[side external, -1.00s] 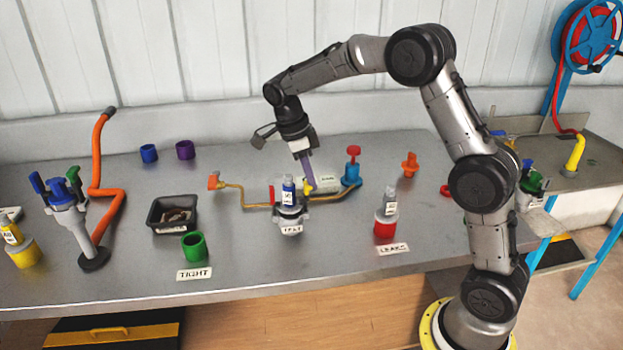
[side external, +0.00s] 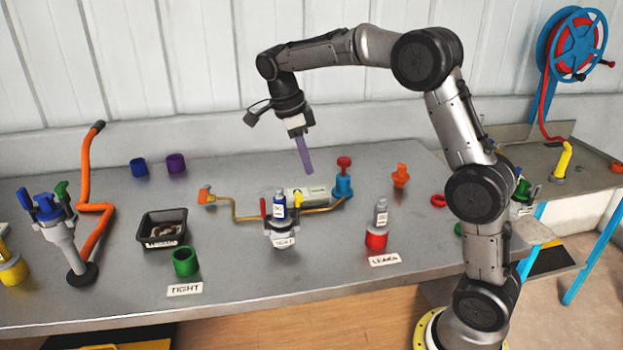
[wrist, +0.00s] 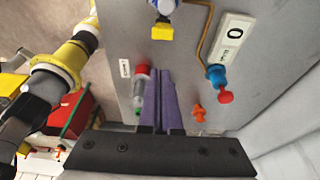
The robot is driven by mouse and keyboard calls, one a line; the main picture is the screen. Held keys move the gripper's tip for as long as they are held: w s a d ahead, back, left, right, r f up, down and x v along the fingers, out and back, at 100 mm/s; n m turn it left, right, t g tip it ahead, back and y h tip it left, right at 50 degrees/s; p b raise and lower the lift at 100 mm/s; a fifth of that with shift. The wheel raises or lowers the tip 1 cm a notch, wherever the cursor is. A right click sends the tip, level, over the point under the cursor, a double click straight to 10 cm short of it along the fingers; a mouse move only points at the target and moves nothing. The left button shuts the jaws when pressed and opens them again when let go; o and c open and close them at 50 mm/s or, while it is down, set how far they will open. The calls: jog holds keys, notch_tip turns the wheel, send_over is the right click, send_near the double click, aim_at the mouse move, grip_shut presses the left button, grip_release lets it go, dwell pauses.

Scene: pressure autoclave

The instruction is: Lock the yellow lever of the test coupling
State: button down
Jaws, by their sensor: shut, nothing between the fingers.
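The test coupling (side external: 282,226) stands upright on the bench on a grey base with a white label, with a blue part on top. The yellow lever (side external: 298,202) is on its right side and a red lever (side external: 263,207) on its left. Whether the yellow lever is locked cannot be told. In the wrist view, a yellow block (wrist: 161,33), seemingly this lever, shows at the top edge; most of the coupling is out of frame. My gripper (side external: 309,172), with purple fingers, is shut and empty, above and behind the coupling, apart from it. Its fingers (wrist: 160,75) also show in the wrist view.
A blue valve with a red knob (side external: 343,186) stands behind right of the coupling on a brown pipe. A red-based grey coupling (side external: 377,238) stands right, by the LEAK label. A green cup (side external: 185,261) and black tray (side external: 162,230) are left. Bench front is mostly clear.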

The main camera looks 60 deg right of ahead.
jog(key=shift+v, duration=1)
